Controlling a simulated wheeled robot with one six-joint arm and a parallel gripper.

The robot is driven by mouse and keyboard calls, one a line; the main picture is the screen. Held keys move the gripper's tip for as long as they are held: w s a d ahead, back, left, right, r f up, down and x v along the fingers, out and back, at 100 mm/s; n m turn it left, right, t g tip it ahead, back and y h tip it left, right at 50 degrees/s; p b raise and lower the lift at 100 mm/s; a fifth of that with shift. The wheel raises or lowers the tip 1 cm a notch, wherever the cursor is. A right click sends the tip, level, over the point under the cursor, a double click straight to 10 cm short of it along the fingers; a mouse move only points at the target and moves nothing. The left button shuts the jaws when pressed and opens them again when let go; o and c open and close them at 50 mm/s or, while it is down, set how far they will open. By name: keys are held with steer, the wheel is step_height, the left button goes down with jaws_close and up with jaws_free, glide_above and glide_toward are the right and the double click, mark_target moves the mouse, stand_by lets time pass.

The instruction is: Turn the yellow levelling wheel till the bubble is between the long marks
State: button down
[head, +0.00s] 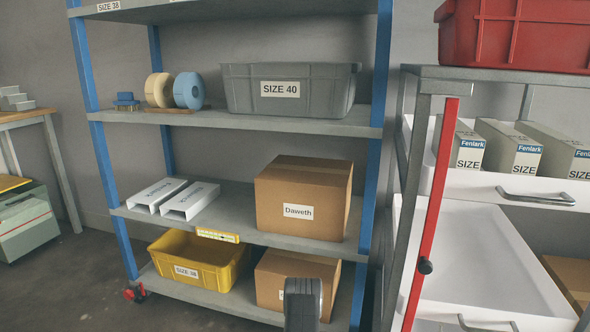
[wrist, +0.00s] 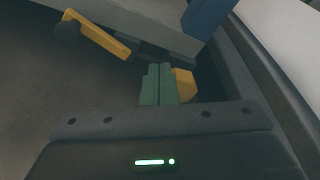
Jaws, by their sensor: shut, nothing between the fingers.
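My gripper (wrist: 158,86) shows in the wrist view with its green fingers together and nothing between them. A yellow rounded piece (wrist: 185,83), which looks like the levelling wheel, is just right of the fingertips and partly hidden behind them. I cannot tell whether they touch. A blue post (wrist: 207,15) is above it. In the head view a yellow level (head: 217,236) sits on the front edge of the shelf rack's middle shelf. Its bubble and marks are too small to read. The wheel does not show clearly in the head view.
A yellow bar (wrist: 97,35) with a dark round end is at the wrist view's upper left. The rack holds a yellow bin (head: 190,268), a carton (head: 300,205) and a grey bin (head: 330,100). A red upright bar (head: 433,205) stands right. Floor at lower left is clear.

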steer(key=shift+a+r, duration=0.15)
steer(key=shift+a, duration=0.05)
steer(key=v, duration=0.2)
steer(key=p+v, duration=0.1)
steer(key=f+v, duration=0.1)
steer(key=v, duration=0.1)
steer(key=shift+s+d, duration=0.15)
steer(key=shift+s, duration=0.45)
steer(key=shift+d, duration=0.1)
steer(key=w+d+r+b, duration=0.1)
steer(key=w+d, duration=0.3)
steer(key=w, duration=0.1)
steer(key=shift+d+r, duration=0.2)
steer(key=shift+d, duration=0.15)
steer(key=shift+f, duration=0.15)
stand_by(0.4)
